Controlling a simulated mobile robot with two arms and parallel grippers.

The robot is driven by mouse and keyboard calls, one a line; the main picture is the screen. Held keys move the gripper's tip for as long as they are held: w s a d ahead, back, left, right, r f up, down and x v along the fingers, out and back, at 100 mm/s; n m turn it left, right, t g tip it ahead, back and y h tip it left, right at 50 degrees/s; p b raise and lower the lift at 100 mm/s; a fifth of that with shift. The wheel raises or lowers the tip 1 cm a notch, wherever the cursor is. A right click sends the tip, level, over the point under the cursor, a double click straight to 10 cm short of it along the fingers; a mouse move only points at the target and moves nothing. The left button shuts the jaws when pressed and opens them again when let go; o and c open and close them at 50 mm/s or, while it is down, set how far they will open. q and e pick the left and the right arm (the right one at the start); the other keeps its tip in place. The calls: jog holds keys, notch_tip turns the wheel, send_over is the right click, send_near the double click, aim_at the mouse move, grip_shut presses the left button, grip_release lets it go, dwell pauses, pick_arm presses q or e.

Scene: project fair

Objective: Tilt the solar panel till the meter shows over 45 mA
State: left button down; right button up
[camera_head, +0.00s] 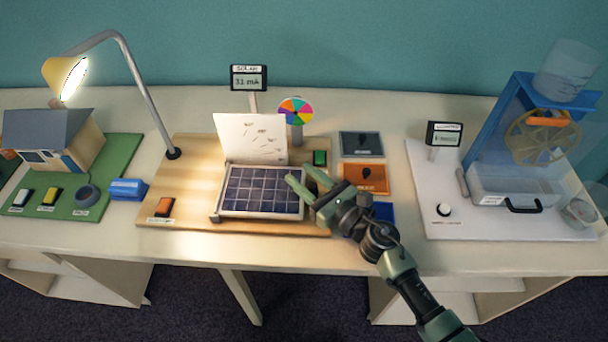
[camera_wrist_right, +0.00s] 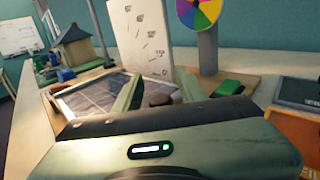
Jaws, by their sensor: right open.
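The solar panel (camera_head: 262,190) lies almost flat on a wooden board in the head view, its dark cells facing up. It also shows in the right wrist view (camera_wrist_right: 95,100), beyond my fingers. The meter (camera_head: 249,78) stands behind it and appears to read 31 mA. My right gripper (camera_head: 303,183) is open at the panel's right edge, its fingers pointing left over or beside that edge. I cannot tell whether they touch it. In the right wrist view my fingers (camera_wrist_right: 155,95) stand apart with a small dark knob-like part between them. My left gripper is not in view.
A lit yellow lamp (camera_head: 66,78) arches over the left side. A white card (camera_head: 250,138) stands behind the panel, with a coloured wheel (camera_head: 296,111) beside it. An orange switch (camera_head: 164,206) is left of the panel. The water-wheel model (camera_head: 540,135) stands at right.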

grip_shut()
dwell(1.4)
